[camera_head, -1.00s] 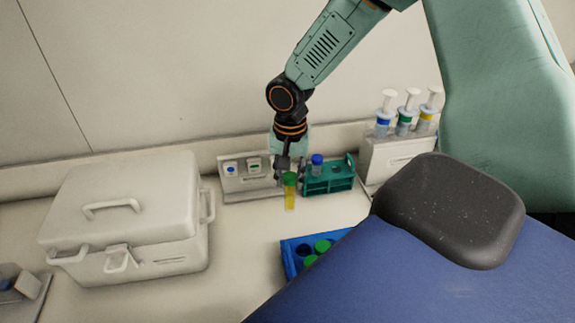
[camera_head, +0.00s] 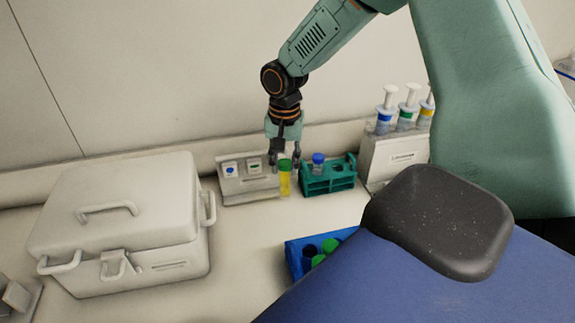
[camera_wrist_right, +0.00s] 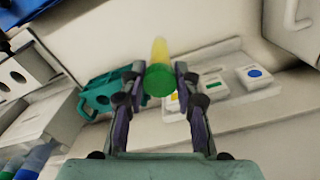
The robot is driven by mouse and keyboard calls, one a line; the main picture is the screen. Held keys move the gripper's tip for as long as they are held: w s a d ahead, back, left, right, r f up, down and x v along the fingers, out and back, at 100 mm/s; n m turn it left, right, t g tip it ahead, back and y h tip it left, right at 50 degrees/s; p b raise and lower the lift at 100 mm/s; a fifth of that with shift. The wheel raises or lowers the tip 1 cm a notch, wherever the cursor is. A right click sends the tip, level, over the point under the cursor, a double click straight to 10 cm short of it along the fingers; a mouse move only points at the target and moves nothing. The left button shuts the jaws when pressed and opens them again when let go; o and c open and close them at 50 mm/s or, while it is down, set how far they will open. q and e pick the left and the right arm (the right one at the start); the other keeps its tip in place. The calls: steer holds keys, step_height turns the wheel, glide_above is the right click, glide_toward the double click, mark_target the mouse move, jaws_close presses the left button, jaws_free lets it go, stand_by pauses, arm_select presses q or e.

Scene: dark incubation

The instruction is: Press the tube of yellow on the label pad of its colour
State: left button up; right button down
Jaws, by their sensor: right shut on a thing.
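The yellow tube (camera_head: 285,184) has a green cap and hangs upright in my right gripper (camera_head: 286,163), which is shut on it. In the right wrist view the tube (camera_wrist_right: 159,52) sits between the fingers, cap nearest the camera. The label stand (camera_head: 250,186) is just behind and left of the tube. Its blue pad (camera_head: 231,168) and green pad (camera_head: 254,166) show in the head view. In the right wrist view the yellow pad (camera_wrist_right: 173,98) is partly hidden behind a finger. I cannot tell whether the tube touches the stand. My left gripper is out of view.
A teal rack (camera_head: 330,183) with a blue-capped tube (camera_head: 318,162) stands close to the right. A holder with syringes (camera_head: 395,158) is farther right. A blue rack (camera_head: 296,262) is in front; a white case (camera_head: 120,225) is at left.

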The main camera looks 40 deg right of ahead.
steer(key=w+d, duration=0.2)
steer(key=w, duration=0.3)
steer(key=shift+w+d+b, duration=0.2)
steer(key=shift+d+b, duration=0.2)
steer(key=shift+b, duration=0.05)
steer(key=shift+s+d, duration=0.1)
steer(key=shift+s, duration=0.1)
steer(key=shift+w, duration=0.15)
